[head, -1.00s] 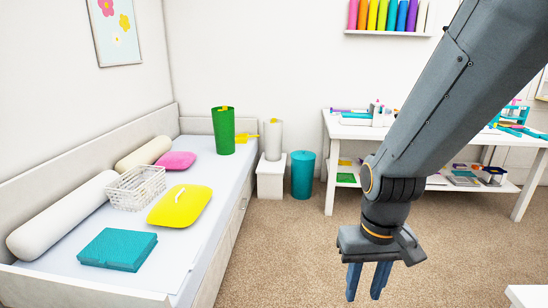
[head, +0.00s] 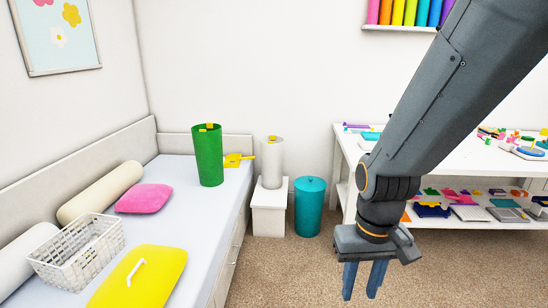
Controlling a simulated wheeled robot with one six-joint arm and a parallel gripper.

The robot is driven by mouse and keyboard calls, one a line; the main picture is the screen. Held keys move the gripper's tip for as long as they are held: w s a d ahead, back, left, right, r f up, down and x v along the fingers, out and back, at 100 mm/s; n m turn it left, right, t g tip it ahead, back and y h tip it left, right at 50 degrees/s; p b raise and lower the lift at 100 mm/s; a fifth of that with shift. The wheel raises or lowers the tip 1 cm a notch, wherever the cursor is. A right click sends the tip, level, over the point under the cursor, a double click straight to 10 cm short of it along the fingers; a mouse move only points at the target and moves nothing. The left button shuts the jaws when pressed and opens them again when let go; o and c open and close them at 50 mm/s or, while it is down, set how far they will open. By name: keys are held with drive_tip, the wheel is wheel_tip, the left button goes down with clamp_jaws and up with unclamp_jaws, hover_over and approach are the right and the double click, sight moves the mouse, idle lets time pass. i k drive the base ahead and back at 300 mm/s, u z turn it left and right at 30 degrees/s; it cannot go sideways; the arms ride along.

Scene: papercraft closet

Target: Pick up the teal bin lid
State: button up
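The teal bin (head: 309,210) stands upright on the carpet between a white stand and the white table. Its teal lid (head: 309,184) sits on top, with a small knob in the middle. My gripper (head: 363,281) hangs fingers down at the lower right, in front of the table and nearer to me than the bin. Its two blue-grey fingers are apart, with nothing between them. It touches neither the bin nor the lid.
A white stand (head: 268,210) with a pale cylinder (head: 271,162) is left of the bin. The white table (head: 345,175) is to its right. The bed (head: 215,230) on the left holds a green bin (head: 207,158) and a white basket (head: 78,253). Carpet (head: 290,270) in front is clear.

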sight(307, 184)
drive_tip(key=z, duration=0.1)
drive_tip(key=i, duration=3.25)
drive_tip(key=z, duration=0.15)
